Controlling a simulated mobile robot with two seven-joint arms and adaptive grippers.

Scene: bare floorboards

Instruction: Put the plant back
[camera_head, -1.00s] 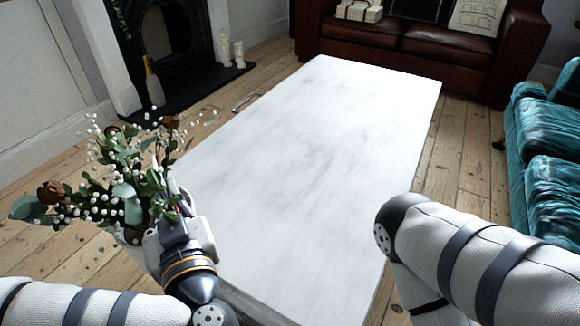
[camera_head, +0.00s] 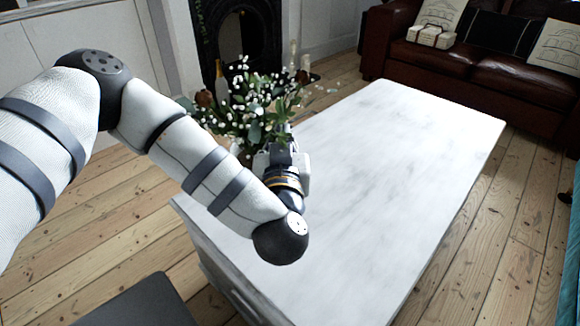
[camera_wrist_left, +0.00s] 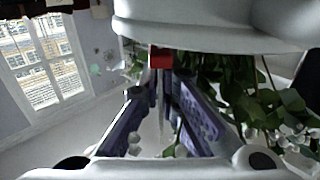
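The plant (camera_head: 250,108), a bunch of green leaves, small white blossoms and brown flower heads, is by the left long edge of the white marble-topped table (camera_head: 390,170). My left gripper (camera_head: 277,150) is right at the plant's base and moves with it. My forearm and wrist hide the lower part, so I cannot tell its height above the table. In the left wrist view, leaves (camera_wrist_left: 272,105) fill the right side, and the gripper's dark fingers (camera_wrist_left: 160,85) run close together toward a small red part. Their exact contact is hidden. My right gripper is out of view.
The tabletop is bare. A brown leather sofa (camera_head: 480,80) with cushions and a white stacked box (camera_head: 432,36) stands behind it. A black fireplace (camera_head: 240,35) and a bottle (camera_head: 222,85) are at the back left. Open floorboards surround the table.

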